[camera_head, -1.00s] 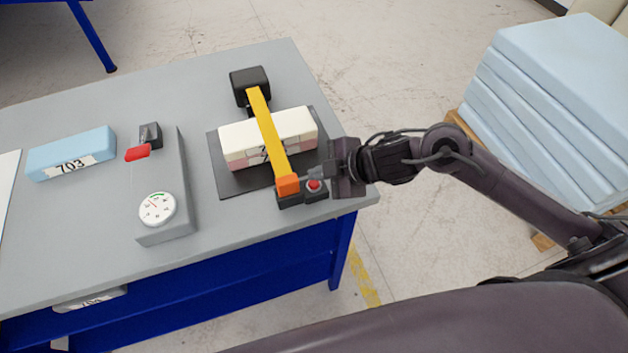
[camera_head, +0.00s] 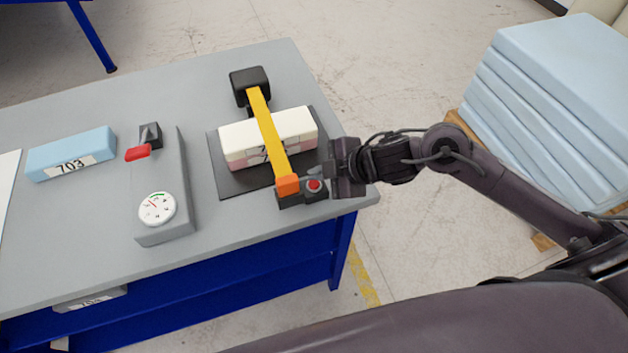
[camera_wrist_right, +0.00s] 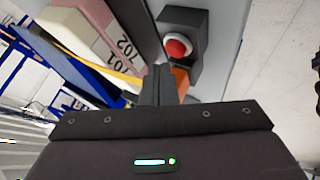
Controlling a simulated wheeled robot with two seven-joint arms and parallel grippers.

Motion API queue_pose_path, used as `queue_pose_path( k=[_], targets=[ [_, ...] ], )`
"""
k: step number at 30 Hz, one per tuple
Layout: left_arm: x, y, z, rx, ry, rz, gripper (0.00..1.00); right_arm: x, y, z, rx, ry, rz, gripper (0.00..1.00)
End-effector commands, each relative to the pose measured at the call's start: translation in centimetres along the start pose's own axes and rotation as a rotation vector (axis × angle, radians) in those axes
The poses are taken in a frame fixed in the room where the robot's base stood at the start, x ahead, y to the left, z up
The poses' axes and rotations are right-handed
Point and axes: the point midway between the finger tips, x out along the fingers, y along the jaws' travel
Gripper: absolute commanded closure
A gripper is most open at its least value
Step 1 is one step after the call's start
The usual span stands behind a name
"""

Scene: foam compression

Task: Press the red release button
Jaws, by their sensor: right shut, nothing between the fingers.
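The red release button (camera_head: 314,185) sits on a small dark block at the front right of the press, beside the orange end (camera_head: 288,184) of the yellow bar (camera_head: 267,130). In the right wrist view the red button (camera_wrist_right: 177,48) shows on its white ring. My right gripper (camera_head: 326,171) is shut and empty, just behind and right of the button in the head view. In the wrist view its fingertips (camera_wrist_right: 160,72) lie just below the button; whether they touch it I cannot tell. My left gripper is out of view.
The yellow bar lies across stacked white and pink foam blocks (camera_head: 244,137) on a dark plate (camera_head: 236,187). To the left are a grey gauge box (camera_head: 172,190) with a red-handled lever and a blue block 703 (camera_head: 72,152). Blue foam sheets (camera_head: 560,90) are stacked at right.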

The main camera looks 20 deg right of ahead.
Motion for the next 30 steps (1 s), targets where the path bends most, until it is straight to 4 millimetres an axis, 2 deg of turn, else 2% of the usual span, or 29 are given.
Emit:
queue_pose_path(
  k=[30],
  targets=[
    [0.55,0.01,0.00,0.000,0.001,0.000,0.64,0.71,-0.54,0.52,0.000,0.000,0.000,1.00]
  ],
)
